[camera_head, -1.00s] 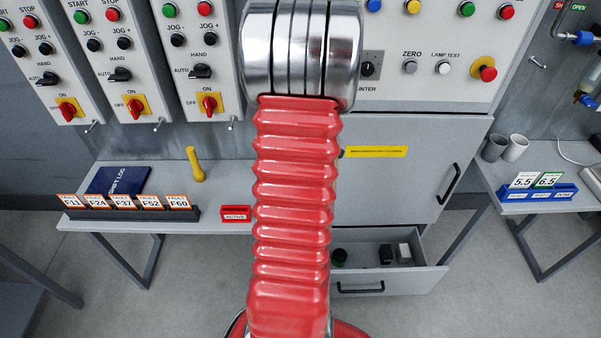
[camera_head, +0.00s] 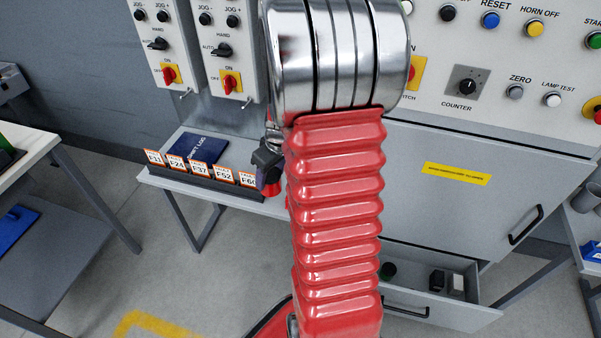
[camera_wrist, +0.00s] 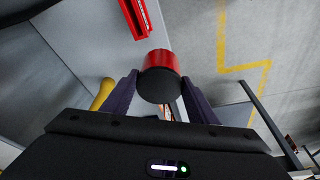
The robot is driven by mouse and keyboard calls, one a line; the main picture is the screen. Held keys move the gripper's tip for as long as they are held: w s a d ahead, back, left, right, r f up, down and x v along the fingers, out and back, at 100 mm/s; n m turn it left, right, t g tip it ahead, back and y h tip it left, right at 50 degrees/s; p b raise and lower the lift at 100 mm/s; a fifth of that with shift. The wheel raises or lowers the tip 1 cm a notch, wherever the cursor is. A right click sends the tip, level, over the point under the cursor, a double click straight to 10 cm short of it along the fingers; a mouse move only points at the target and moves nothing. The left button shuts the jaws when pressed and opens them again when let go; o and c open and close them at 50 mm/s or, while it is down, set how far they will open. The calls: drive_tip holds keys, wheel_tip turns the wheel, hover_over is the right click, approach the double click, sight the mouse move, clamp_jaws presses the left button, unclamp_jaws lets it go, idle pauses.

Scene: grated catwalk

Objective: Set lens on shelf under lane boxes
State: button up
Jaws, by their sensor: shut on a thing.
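My gripper (camera_head: 268,163) shows just left of my arm in the head view and is shut on a red lens (camera_head: 270,188) with a dark face. In the wrist view the lens (camera_wrist: 160,63) sits between the fingertips of my gripper (camera_wrist: 160,85). The grey shelf (camera_head: 236,158) lies under the lane boxes (camera_head: 232,60). In the head view the lens appears in front of the shelf's right part, by the fault-card row. Whether it touches anything is unclear. My arm hides the shelf's right end.
A rack of fault cards (camera_head: 200,175) lines the shelf's front, with a blue log book (camera_head: 198,148) behind it. In the wrist view a red tray (camera_wrist: 135,18) and a yellow object (camera_wrist: 102,93) lie left of the lens. An open drawer (camera_head: 440,300) juts out at lower right.

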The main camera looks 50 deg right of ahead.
drive_tip(key=w+a+r, duration=0.2)
drive_tip(key=w+a, duration=0.4)
drive_tip(key=a, duration=0.3)
drive_tip(key=w+a+r, duration=0.2)
drive_tip(key=w+a, duration=0.5)
drive_tip(key=a, duration=0.2)
drive_tip(key=shift+s+f, duration=0.1)
drive_tip(key=shift+s, duration=0.05)
